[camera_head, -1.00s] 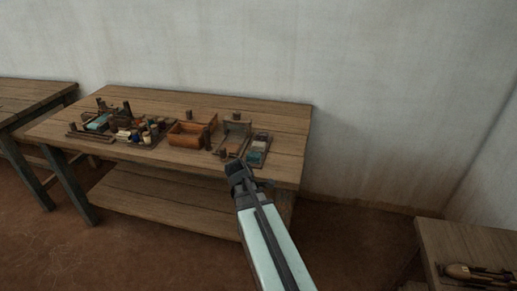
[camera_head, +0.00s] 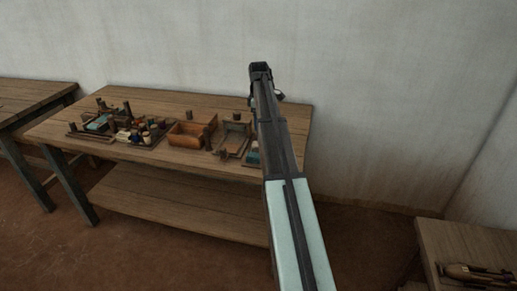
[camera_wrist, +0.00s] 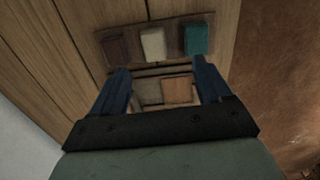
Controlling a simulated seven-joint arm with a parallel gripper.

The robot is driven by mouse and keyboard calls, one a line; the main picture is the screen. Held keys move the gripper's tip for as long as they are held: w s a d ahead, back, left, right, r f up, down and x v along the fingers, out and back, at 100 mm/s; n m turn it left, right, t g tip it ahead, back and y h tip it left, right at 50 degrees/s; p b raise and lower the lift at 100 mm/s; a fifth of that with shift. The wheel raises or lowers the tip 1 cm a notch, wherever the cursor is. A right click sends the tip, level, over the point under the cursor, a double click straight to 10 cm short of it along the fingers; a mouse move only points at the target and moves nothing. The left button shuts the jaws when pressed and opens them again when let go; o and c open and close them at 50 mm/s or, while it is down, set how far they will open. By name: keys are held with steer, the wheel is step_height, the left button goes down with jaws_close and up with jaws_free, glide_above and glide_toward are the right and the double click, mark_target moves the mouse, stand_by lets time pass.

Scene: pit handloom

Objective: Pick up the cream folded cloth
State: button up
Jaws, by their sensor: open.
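In the wrist view the cream folded cloth (camera_wrist: 153,43) lies in the middle of a wooden tray (camera_wrist: 170,20), between a dark brown folded cloth (camera_wrist: 116,48) and a teal one (camera_wrist: 198,38). My gripper (camera_wrist: 162,70) is open and empty, its two fingers spread wide. In the picture the cream cloth lies just beyond the fingertips, between their lines; the height gap is hard to judge. In the head view my gripper (camera_head: 261,72) is raised over the table's right end. There my arm hides the cream cloth, and a bit of teal cloth (camera_head: 252,158) shows beside it.
Another tray with an orange-tan piece (camera_wrist: 178,90) and a grey piece (camera_wrist: 148,92) shows between the fingers. On the table (camera_head: 180,104) stand an orange-brown wooden box (camera_head: 188,136) and several small items to its left. A pale wall (camera_head: 400,90) rises behind.

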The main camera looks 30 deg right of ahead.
steer(key=f, duration=0.4)
steer(key=w+f, duration=0.1)
steer(key=f, duration=0.7)
steer(key=shift+w+d+f, duration=0.25)
steer(key=shift+d+f, duration=0.05)
steer(key=shift+c, duration=0.2)
steer(key=c, duration=1.1)
